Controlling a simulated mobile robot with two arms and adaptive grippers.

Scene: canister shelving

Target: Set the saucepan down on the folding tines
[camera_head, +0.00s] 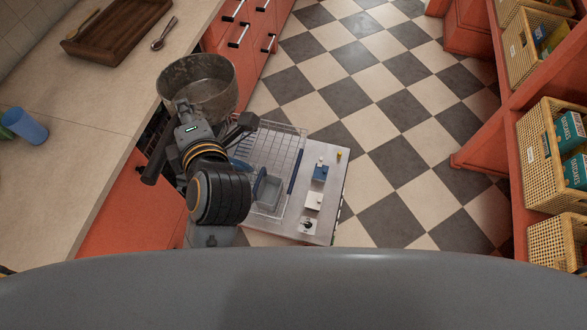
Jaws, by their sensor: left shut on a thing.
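The saucepan (212,95) is a worn grey metal pan, seen from above with its open mouth up. My left gripper (188,112) is shut on it at its near side, and my arm hides part of the pan's near wall and its handle. The pan is up over the edge between the counter and the open dishwasher. The white wire rack (278,143) is pulled out over the lowered dishwasher door, to the right of and below the pan. Which wires are the folding tines is too small to tell. My right gripper is not in view.
A grey basket (267,192) sits in the near part of the rack. Small blue and white items lie on the open door (325,185). The counter (85,120) at left holds a blue cup (25,127), a wooden tray (118,30) and a spoon (165,33). Shelves with wicker baskets (545,150) stand at right.

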